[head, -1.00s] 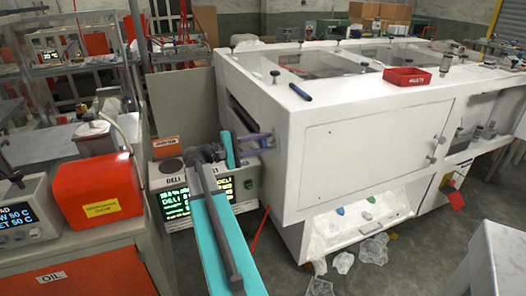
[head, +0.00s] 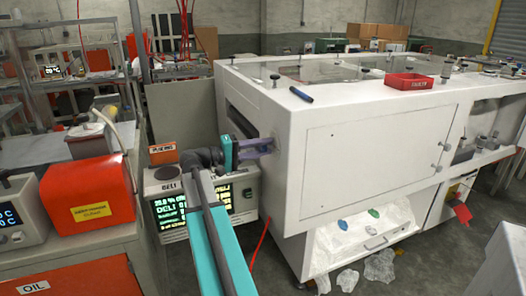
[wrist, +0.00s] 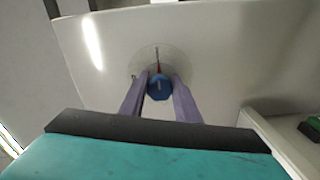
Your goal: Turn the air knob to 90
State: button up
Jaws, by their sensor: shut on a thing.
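A blue knob (wrist: 160,88) sits on a round pale dial (wrist: 150,62) on a white panel in the wrist view. A thin red pointer (wrist: 157,62) stands almost straight up above it in that view. My gripper (wrist: 160,92) has its two purple fingers shut on the blue knob, one on each side. The dial's marks are too small to read. In the head view my gripper (head: 267,146) reaches the left side of the white cabinet (head: 345,165). The knob is hidden there behind the fingers.
A grey instrument (head: 247,192) with lit displays stands below my wrist. An orange box (head: 88,190) is on the bench at left. A red tray (head: 408,81) and a dark blue marker-like object (head: 301,95) lie on the cabinet top.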

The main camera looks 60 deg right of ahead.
jog(key=shift+s+f, duration=0.1)
jog(key=o, duration=1)
jog(key=shift+o, duration=0.2)
jog(key=v, duration=1.4)
jog(key=shift+b, duration=0.3)
jog(key=shift+d, duration=0.1)
